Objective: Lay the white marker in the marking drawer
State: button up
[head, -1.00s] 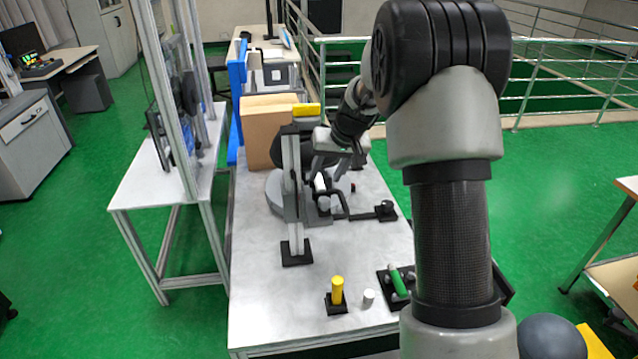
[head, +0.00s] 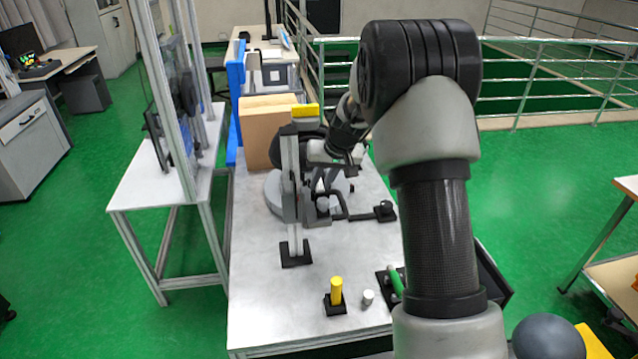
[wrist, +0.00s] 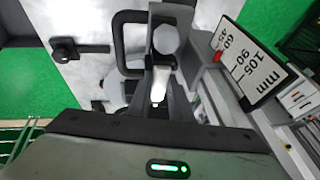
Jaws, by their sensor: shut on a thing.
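My gripper (wrist: 160,92) is shut on a slim white piece, which looks like the white marker (wrist: 160,80), held between the fingers in the wrist view. In the head view my gripper (head: 322,182) is low beside the tower's upright post, near its base, and the marker is hard to make out there. Whether the marker touches the tower fixture is unclear. A dark open tray or drawer (head: 496,283) shows at the table's right edge, partly hidden by my arm; I cannot tell if it is the marking drawer.
The grey tower post (head: 292,190) stands close left of my gripper. A yellow cylinder (head: 336,291) in a black holder, a small white cylinder (head: 368,297) and a green cylinder (head: 396,281) stand at the front. A millimetre scale plate (wrist: 250,62) is close by. The table's front left (head: 262,300) is clear.

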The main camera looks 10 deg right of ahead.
aim_at(322, 185)
notch_tip(322, 185, up, 9)
jog(key=w+d+f+h+b, duration=0.15)
jog(key=d+f+b, duration=0.45)
jog(key=d+f, duration=1.6)
jog(key=shift+s+d+f+n+h+b, duration=0.15)
jog(key=shift+s+d+f+h+b, duration=0.75)
jog(key=shift+d+f, duration=2.75)
jog(key=shift+s+d+f+n+h+b, duration=0.1)
jog(key=shift+s+d+f+b, duration=1.5)
jog(key=shift+d+f, duration=2)
jog(key=shift+s+d+f+n+h+b, duration=0.15)
jog(key=shift+s+d+f+h+b, duration=0.7)
jog(key=shift+d+f, duration=2.8)
jog(key=shift+s+d+f+y+b, duration=0.1)
jog(key=shift+f+y+b, duration=0.1)
jog(key=shift+f+b, duration=0.45)
jog(key=shift+s+d+f+y+b, duration=0.1)
jog(key=shift+f+y+b, duration=0.1)
jog(key=shift+f+b, duration=0.45)
jog(key=shift+b, duration=0.45)
jog(key=shift+r, duration=0.1)
jog(key=o, duration=1)
jog(key=shift+c, duration=0.2)
